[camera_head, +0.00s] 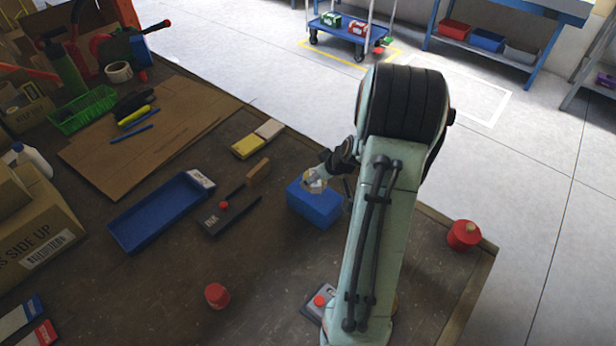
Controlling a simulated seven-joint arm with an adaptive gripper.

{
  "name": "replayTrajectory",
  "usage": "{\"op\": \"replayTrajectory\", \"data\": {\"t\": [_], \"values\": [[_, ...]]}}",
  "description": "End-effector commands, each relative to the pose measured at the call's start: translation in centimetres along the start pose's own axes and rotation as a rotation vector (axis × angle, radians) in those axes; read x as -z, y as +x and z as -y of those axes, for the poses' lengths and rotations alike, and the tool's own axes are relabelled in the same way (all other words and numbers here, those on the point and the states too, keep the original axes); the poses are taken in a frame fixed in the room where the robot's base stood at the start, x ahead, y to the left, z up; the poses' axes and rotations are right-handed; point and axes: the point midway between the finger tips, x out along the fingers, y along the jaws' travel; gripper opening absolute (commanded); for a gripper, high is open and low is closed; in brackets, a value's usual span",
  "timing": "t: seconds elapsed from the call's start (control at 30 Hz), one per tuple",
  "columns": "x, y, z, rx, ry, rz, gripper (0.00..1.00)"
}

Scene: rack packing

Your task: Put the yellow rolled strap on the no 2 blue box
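My gripper (325,172) is near the middle of the picture, over a solid blue box (312,207). A small, pale, many-sided roundish thing (313,181) shows at the fingertips, above or on the box's top. It could be the rolled strap, but its colour looks more whitish tan than yellow. I cannot tell whether the fingers grip it or whether it touches the box. No number is readable on the box. A long open blue tray (160,212) with a white label at one end lies to the left. My arm hides part of the table to the right.
A yellow-and-white block (257,139) and a brown block (258,170) lie behind the box. A dark device (222,217) with a red button is left of it. Red containers (217,296) (464,235) stand in front and at right. A green basket (82,109) is far left.

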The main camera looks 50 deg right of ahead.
Motion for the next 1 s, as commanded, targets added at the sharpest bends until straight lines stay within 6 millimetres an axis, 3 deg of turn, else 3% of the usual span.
{"op": "replayTrajectory", "data": {"t": [0.27,0.67,0.7,0.77,1.0], "values": [[-1.5,3.2,-0.3,0.001,0.002,0.001,0.22],[-1.8,3.7,-0.3,0.000,0.001,0.001,0.22],[-1.8,3.7,-0.3,0.000,0.001,0.001,0.68],[-1.8,3.6,-0.3,0.000,0.001,0.001,0.85],[-1.8,3.6,-0.3,0.000,0.000,0.000,0.85]]}}
